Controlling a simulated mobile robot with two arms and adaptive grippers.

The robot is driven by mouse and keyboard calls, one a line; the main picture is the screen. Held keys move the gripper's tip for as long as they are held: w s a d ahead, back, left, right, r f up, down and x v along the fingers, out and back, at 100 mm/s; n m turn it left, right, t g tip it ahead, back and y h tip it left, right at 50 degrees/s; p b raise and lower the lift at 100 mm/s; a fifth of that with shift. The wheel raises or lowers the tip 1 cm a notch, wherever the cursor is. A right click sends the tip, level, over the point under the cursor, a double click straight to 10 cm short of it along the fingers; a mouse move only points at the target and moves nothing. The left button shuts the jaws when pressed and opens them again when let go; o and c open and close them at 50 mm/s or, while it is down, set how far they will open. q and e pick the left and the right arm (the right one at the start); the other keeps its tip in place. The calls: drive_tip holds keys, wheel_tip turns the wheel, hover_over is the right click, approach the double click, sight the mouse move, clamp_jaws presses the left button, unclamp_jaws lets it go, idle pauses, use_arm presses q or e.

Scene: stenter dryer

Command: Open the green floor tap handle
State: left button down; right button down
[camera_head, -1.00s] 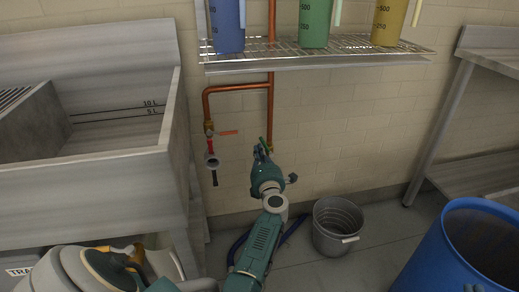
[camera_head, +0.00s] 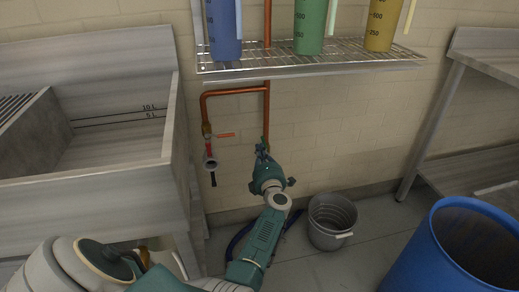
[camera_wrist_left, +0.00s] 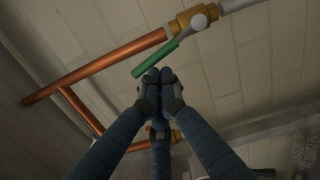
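The green floor tap handle (camera_wrist_left: 155,58) is a short green lever on a brass valve (camera_wrist_left: 194,19) in the left wrist view. It slants down and left from the valve. In the head view only a small green part (camera_head: 264,140) shows, at the lower end of the copper pipe, partly hidden by my gripper. My left gripper (camera_wrist_left: 159,76) has its fingertips drawn together just below the lever, very close to it. I cannot tell whether they touch it. It also shows in the head view (camera_head: 262,151). My right gripper is not in view.
A tap with an orange-red handle (camera_head: 224,135) is left of my gripper, beside the metal sink (camera_head: 80,180). A wire shelf (camera_head: 310,62) with coloured jugs hangs above. A grey bucket (camera_head: 331,220) and a blue barrel (camera_head: 420,250) stand at the right.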

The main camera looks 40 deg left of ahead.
use_arm(q)
drive_tip(key=shift+w+a+r, duration=0.1)
drive_tip(key=shift+r, duration=0.1)
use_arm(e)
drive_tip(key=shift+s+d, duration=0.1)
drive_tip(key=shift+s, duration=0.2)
